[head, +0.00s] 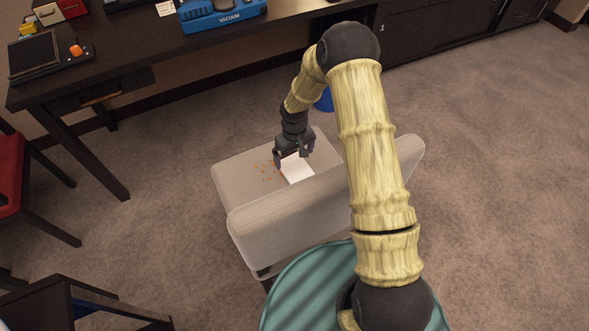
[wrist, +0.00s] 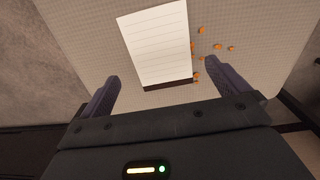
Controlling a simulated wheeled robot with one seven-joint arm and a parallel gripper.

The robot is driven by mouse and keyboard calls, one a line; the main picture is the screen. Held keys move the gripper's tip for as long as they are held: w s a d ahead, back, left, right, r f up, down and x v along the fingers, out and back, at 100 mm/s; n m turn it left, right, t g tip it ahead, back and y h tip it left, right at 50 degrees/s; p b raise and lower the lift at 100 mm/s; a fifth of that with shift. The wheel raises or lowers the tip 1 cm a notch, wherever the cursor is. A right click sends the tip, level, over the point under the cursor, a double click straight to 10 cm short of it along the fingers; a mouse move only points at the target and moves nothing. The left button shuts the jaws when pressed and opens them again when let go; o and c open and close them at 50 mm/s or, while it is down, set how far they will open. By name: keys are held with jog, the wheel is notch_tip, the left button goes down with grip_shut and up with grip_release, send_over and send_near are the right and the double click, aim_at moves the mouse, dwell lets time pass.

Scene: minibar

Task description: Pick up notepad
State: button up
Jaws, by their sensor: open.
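The notepad (head: 297,169) is a white pad that lies flat on the seat of a beige chair (head: 233,170). In the wrist view the notepad (wrist: 155,45) shows faint ruled lines and a dark strip along its near edge. My gripper (head: 293,160) is at the notepad in the head view and hides part of it. In the wrist view my gripper (wrist: 158,76) is open, with one finger on each side of the notepad's near end. Nothing is held. The height of the fingertips above the seat is hard to tell.
Several small orange crumbs (wrist: 217,46) lie on the seat beside the notepad. The chair's backrest (head: 325,205) rises close to it on the near side. A dark desk (head: 150,50) with a blue vacuum case (head: 222,14) stands behind. Carpet is clear at right.

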aim_at(294, 167)
jog(key=shift+s+f+b, duration=0.2)
jog(key=shift+f+b, duration=0.45)
jog(key=shift+f, duration=1.95)
jog(key=c, duration=0.9)
